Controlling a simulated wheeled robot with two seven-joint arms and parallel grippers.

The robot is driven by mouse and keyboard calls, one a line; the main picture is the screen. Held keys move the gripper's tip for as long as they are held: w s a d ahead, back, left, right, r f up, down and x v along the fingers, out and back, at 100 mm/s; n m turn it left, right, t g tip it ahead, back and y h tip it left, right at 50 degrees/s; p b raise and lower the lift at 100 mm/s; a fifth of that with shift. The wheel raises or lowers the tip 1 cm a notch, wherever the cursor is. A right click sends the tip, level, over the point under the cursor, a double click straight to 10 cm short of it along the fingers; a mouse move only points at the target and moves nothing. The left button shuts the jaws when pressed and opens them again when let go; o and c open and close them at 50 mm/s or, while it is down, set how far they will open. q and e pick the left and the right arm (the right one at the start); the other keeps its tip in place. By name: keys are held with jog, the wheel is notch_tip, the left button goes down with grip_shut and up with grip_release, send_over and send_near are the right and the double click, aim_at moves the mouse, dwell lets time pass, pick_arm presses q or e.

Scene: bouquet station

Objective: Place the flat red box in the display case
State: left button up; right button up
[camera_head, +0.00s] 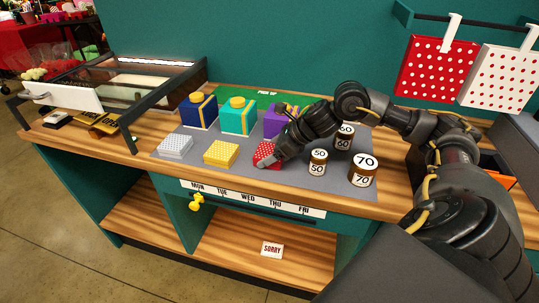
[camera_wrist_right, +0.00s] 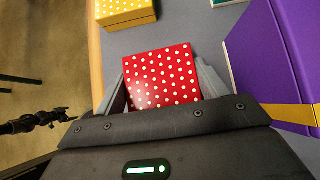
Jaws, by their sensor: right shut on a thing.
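The flat red box with white dots (camera_head: 264,152) is on the grey mat (camera_head: 340,186), at the right end of the front row of flat boxes. My right gripper (camera_head: 272,158) is at it from the right, shut on it. In the right wrist view the red box (camera_wrist_right: 161,77) sits between the two fingers of the gripper (camera_wrist_right: 163,85). I cannot tell whether it is lifted off the mat. The display case (camera_head: 150,75), with dark frame and glass, stands at the left end of the counter. My left gripper is not in view.
A white flat box (camera_head: 175,147) and a yellow flat box (camera_head: 221,153) lie left of the red one. Blue (camera_head: 199,112), teal (camera_head: 238,116) and purple (camera_head: 275,122) gift boxes stand behind. Several numbered cylinders, one a 70 (camera_head: 363,170), stand right. Red (camera_head: 435,68) and white bags hang at upper right.

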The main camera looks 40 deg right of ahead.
aim_at(270, 151)
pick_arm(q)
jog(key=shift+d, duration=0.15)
pick_arm(e)
jog(key=shift+r, duration=0.1)
jog(key=shift+r+p, duration=0.45)
jog(key=shift+r, duration=0.1)
notch_tip(270, 151, up, 3)
jog(key=shift+f+p, duration=0.2)
jog(key=shift+p, duration=0.75)
pick_arm(q)
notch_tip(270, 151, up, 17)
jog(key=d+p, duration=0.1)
jog(key=p, duration=1.3)
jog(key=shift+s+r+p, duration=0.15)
jog(key=shift+p, duration=0.15)
pick_arm(e)
jog(key=s+a+r, duration=0.8)
jog(key=s+r, duration=0.1)
jog(key=s, duration=0.2)
jog(key=shift+a, duration=0.25)
